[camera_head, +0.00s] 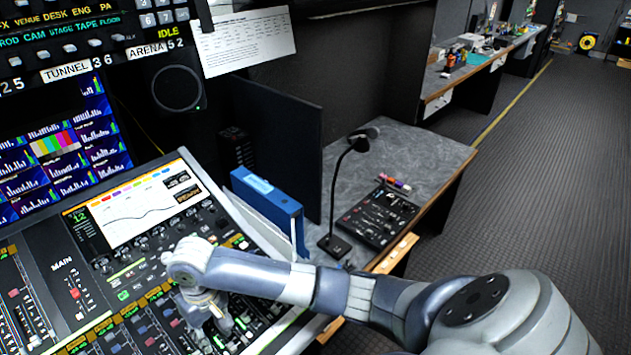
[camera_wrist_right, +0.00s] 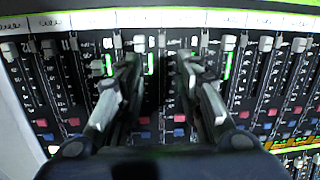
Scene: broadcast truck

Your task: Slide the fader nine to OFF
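The mixing console's fader bank (camera_head: 150,330) is at the lower left of the head view, partly behind my right gripper (camera_head: 207,312), which points down at it. In the right wrist view, a row of faders with pale caps runs across the top. Two caps, a left one (camera_wrist_right: 139,43) and a right one (camera_wrist_right: 162,41), lie between the fingertips of my right gripper (camera_wrist_right: 160,66). The fingers are spread apart, with nothing clearly pinched. I cannot tell for sure which fader is number nine; the channel labels are too blurred. My left gripper is out of view.
Red and blue buttons (camera_wrist_right: 179,132) line the bank in the wrist view. A blue binder (camera_head: 268,205) stands beside the console. The floor (camera_head: 560,160) at right is clear.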

